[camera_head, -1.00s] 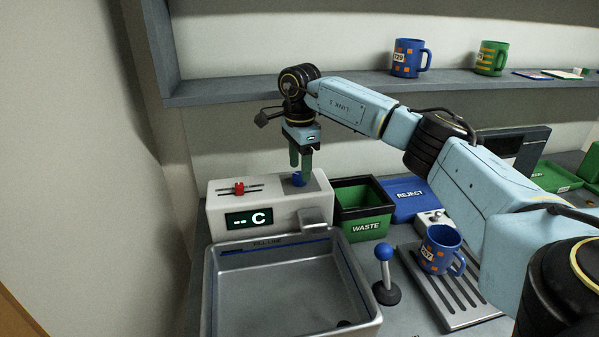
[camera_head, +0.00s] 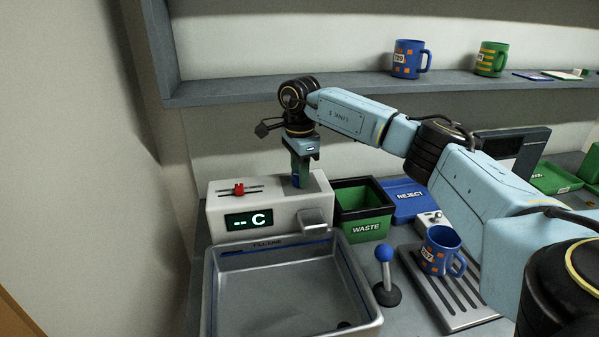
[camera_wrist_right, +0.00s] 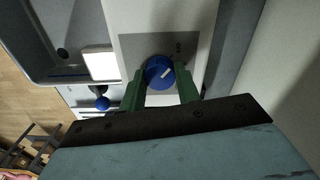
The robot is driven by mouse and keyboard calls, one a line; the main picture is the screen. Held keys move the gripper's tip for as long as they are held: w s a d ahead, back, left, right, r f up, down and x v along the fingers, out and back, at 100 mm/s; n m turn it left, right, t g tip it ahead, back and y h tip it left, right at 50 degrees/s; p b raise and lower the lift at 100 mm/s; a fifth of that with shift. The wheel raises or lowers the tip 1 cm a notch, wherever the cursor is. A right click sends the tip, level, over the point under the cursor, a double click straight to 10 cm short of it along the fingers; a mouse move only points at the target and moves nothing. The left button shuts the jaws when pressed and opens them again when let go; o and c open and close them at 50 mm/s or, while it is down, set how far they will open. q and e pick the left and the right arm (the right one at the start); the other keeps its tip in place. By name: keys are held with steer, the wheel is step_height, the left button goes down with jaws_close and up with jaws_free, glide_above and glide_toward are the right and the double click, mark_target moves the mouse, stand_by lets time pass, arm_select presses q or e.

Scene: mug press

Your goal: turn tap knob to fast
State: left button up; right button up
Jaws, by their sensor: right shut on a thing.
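The tap unit (camera_head: 215,217) is a white box with a display reading "-- C" and a red slider (camera_head: 239,188) on top. The blue tap knob (camera_wrist_right: 159,72) with a white pointer mark sits on a grey plate on its top. My right gripper (camera_head: 300,183) points straight down over the knob. In the right wrist view its green fingers (camera_wrist_right: 160,88) are on both sides of the knob, shut on it. In the head view the fingers mostly hide the knob. The left gripper is not in view.
A metal basin (camera_head: 285,290) stands in front of the tap unit. To the right are a green waste bin (camera_head: 364,228), a blue reject tray (camera_head: 408,196), a blue-topped lever (camera_head: 384,254) and a blue mug (camera_head: 440,252) on a slotted rack (camera_head: 462,318). A shelf (camera_head: 300,92) runs behind.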

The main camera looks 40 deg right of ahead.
steer(key=m+p, duration=0.3)
steer(key=shift+r+m, duration=0.2)
steer(key=shift+m, duration=0.1)
steer(key=m+p, duration=0.3)
steer(key=m, duration=0.2)
steer(key=shift+m, duration=0.3)
steer(key=m+p, duration=0.2)
steer(key=m, duration=0.3)
steer(key=shift+p, duration=0.35)
steer(key=m+p, duration=0.2)
steer(key=m, duration=0.3)
steer(key=shift+m, duration=0.3)
steer(key=shift+w+f, duration=0.1)
steer(key=o, duration=1)
steer(key=shift+f, duration=0.1)
